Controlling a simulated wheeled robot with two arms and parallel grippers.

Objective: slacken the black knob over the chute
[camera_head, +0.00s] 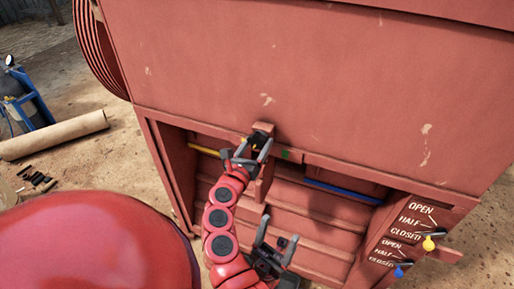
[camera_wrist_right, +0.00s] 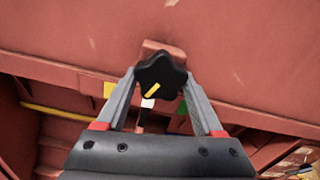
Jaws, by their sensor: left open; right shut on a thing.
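The black knob (camera_head: 263,128) sits on a small red bracket on the crusher's front, above the chute (camera_head: 318,205). In the right wrist view the star-shaped knob (camera_wrist_right: 160,72) lies between the fingertips and carries a slanted yellow line on its lower part. My right gripper (camera_head: 254,146) is the upper one and is shut on the knob; its two grey fingers flank it in the wrist view (camera_wrist_right: 160,92). My left gripper (camera_head: 279,229) is lower, in front of the chute, open and empty.
Around the knob are yellow (camera_wrist_right: 109,90), white (camera_wrist_right: 148,103) and green (camera_wrist_right: 182,107) marks. A panel (camera_head: 405,235) at right has OPEN, HALF, CLOSED labels and yellow (camera_head: 428,244) and blue (camera_head: 399,272) knobs. Yellow and blue bars cross the chute opening. A roll (camera_head: 55,134) lies at left.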

